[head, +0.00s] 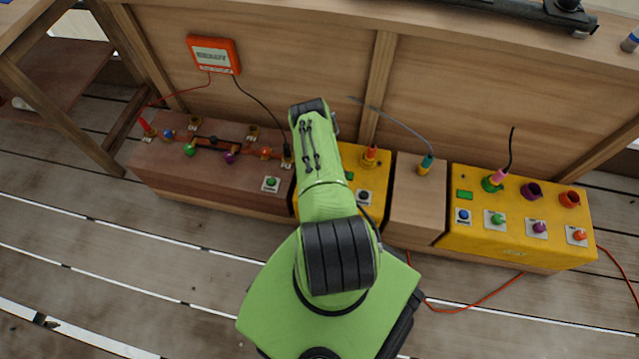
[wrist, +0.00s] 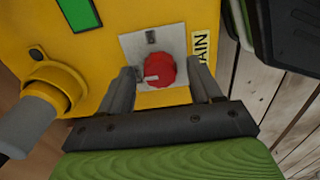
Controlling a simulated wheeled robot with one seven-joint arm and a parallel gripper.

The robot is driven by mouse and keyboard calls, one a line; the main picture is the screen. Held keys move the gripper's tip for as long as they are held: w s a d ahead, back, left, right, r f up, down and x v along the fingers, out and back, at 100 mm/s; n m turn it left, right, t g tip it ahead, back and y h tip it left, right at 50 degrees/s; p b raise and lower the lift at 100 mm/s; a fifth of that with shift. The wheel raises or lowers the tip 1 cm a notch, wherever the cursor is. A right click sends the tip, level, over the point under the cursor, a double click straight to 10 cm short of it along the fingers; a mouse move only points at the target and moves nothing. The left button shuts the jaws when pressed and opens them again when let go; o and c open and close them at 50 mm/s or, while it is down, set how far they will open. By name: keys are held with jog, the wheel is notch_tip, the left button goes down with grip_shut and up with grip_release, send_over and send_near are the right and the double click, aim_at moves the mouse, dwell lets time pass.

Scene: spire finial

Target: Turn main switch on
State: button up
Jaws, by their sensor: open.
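The main switch (wrist: 159,71) is a red round knob on a pale square plate, with a "MAIN" label to its right in the wrist view. A pale mark on the knob points to the left. The plate is on a yellow box (wrist: 100,42). My gripper (wrist: 163,76) is open, with one finger to the left and one to the right of the knob. I cannot tell whether either finger touches it. In the head view my green arm hides the switch and my gripper.
A yellow socket with a grey plug (wrist: 38,112) is left of my gripper. In the head view, a brown box (head: 210,165) with coloured knobs, a wooden block (head: 412,205) and another yellow box (head: 500,235) stand alongside. Cables rise behind them, and a red-framed display (head: 213,55) hangs above.

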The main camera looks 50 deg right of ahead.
jog(key=c, duration=1)
jog(key=shift+c, duration=0.2)
jog(key=shift+m, duration=0.3)
jog(key=m, duration=0.3)
jog(key=shift+m, duration=0.3)
jog(key=m, duration=0.4)
jog(key=shift+m, duration=0.3)
jog(key=m, duration=0.4)
jog(key=shift+m, duration=2.5)
